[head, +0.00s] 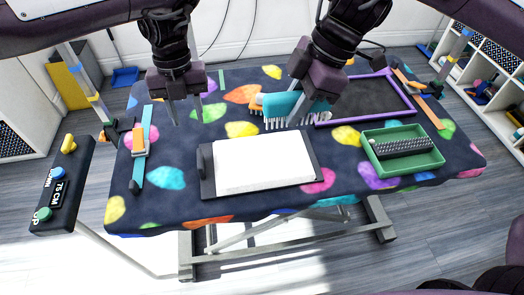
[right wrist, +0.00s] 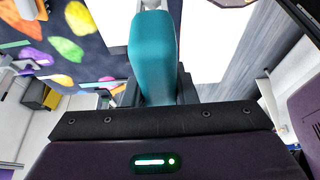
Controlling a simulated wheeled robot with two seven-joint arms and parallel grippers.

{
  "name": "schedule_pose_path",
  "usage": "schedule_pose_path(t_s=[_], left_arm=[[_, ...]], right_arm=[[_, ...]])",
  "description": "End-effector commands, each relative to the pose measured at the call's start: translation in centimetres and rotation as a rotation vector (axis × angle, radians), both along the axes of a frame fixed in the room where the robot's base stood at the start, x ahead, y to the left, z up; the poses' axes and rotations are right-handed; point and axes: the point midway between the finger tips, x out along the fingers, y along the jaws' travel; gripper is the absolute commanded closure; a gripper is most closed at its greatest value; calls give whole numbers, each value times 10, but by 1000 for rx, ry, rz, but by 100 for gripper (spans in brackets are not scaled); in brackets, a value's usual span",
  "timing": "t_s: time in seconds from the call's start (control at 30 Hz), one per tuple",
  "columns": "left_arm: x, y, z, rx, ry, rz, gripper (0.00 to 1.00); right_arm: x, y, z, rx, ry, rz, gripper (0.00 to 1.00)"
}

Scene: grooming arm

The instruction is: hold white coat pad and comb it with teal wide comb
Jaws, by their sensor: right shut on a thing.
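The white coat pad (head: 262,162) lies flat on a dark board (head: 207,182) in the middle of the table, with a dark bar along its left side. My right gripper (head: 293,115) is shut on the teal wide comb (head: 279,104), behind the pad's far edge. The comb's pale teeth point down in the head view and appear clear of the pad. Its teal handle (right wrist: 152,55) fills the middle of the right wrist view, where the teeth are hidden. My left gripper (head: 186,119) is open and empty, pointing down behind the pad's far left corner.
A green tray (head: 436,160) holding a dark brush stands right of the pad. A purple-framed dark panel (head: 366,98) lies at the back right. Straps lie at the left (head: 145,145) and right (head: 420,100). A control panel (head: 62,188) stands off the table's left edge.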

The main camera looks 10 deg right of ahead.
Motion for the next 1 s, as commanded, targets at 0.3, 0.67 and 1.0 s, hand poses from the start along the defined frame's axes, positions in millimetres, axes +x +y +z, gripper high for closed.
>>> schedule_pose_path(t_s=[0.3,0.67,1.0], left_arm=[[0,0,25,-1,1,0,62],[0,0,43,0,1,1,62],[0,0,42,0,0,1,62]], right_arm=[[0,0,30,0,0,0,93],[0,0,54,0,0,0,93],[0,0,53,0,0,0,93]])
